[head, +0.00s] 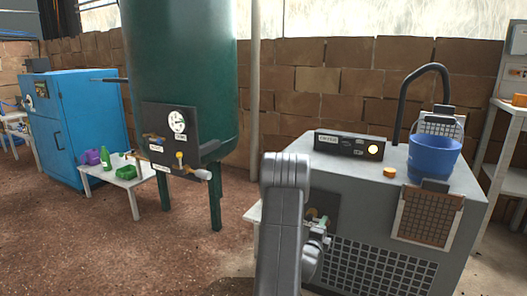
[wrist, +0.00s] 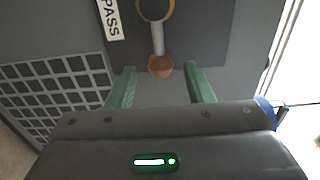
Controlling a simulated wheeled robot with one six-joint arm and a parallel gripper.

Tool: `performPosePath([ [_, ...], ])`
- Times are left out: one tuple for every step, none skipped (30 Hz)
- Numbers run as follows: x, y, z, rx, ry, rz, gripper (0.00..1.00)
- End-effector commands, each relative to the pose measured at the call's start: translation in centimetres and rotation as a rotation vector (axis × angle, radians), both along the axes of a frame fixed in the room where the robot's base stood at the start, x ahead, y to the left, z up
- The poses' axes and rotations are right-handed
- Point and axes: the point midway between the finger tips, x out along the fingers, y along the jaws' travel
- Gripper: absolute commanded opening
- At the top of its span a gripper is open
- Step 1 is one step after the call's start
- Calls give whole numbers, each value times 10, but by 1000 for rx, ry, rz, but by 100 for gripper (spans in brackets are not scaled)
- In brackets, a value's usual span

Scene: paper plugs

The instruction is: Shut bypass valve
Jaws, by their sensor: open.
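The bypass valve's lever (wrist: 158,40) shows in the wrist view on a dark panel (wrist: 205,40), beside a white label (wrist: 108,18) whose visible letters read "PASS". The lever is a pale bar with a brass-coloured ring at its top end and an orange-brown tip. My gripper (wrist: 161,83) is open, with its green fingers on either side of the lever tip and a gap to each. Whether the fingertips reach past the tip in depth, I cannot tell. In the head view my gripper (head: 322,228) is at the panel on the grey machine's front, and my arm hides part of the valve.
The grey machine (head: 345,190) carries a blue bucket (head: 433,158), an orange cap (head: 389,172) and a black control box (head: 348,146). A vent grille (wrist: 40,100) lies left of the panel in the wrist view. A green tank (head: 180,60) stands left; open floor lies between.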

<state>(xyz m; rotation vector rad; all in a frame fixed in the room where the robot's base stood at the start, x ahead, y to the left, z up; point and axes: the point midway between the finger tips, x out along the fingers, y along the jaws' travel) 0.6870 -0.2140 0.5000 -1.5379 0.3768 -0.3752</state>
Motion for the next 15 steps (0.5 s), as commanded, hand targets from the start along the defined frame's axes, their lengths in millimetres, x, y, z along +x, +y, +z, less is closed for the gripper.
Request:
performPosePath([
  [2,-2,0,0,-1,0,47],
  [4,-2,0,0,-1,0,47],
  [6,-3,0,-1,-2,0,47],
  [7,-4,0,0,-1,0,47],
  [8,-4,0,0,-1,0,47],
  [10,-5,0,0,0,0,47],
  [12,-6,0,0,0,0,47],
  [13,-7,0,0,-1,0,47],
  [15,-7,0,0,-1,0,47],
  [16,-8,0,0,-2,0,47],
  [17,-8,0,0,-2,0,47],
  [18,-9,0,0,-1,0,47],
  [19,-9,0,0,-1,0,47],
  [19,-10,0,0,-1,1,47],
  [20,-10,0,0,-1,1,47],
])
